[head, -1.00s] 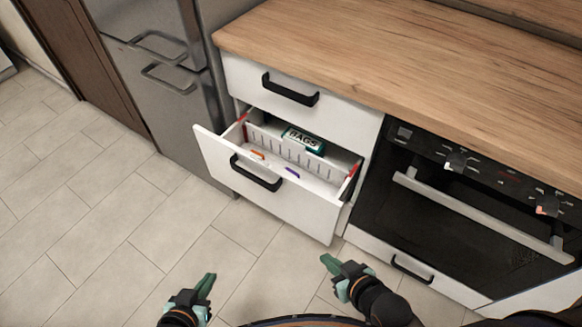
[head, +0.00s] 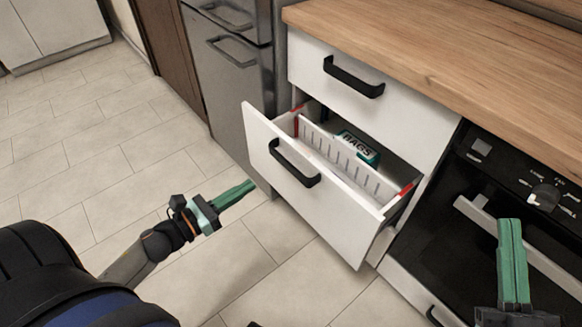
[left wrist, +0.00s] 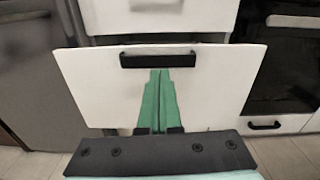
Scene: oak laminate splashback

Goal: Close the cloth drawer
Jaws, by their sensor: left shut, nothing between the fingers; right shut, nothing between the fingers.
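The drawer (head: 310,205) is pulled out below a shut upper drawer. It has a white front and a black bar handle (head: 293,163). Inside are a pale slotted divider (head: 345,160) and a dark green box marked "BAGS" (head: 358,147); no cloth can be made out. My left gripper (head: 250,186) is shut and empty, left of the drawer front in the head view. In the left wrist view its green fingers (left wrist: 157,72) point at the drawer front (left wrist: 215,80), just under the handle (left wrist: 158,60); contact cannot be told. My right gripper (head: 510,222) is shut and empty, in front of the oven.
A wooden worktop (head: 440,50) runs above the drawers. The upper drawer (head: 400,105) is shut. An oven (head: 545,200) with a bar handle stands to the right, and a steel fridge (head: 235,90) to the left. The tiled floor (head: 80,150) at the left is clear.

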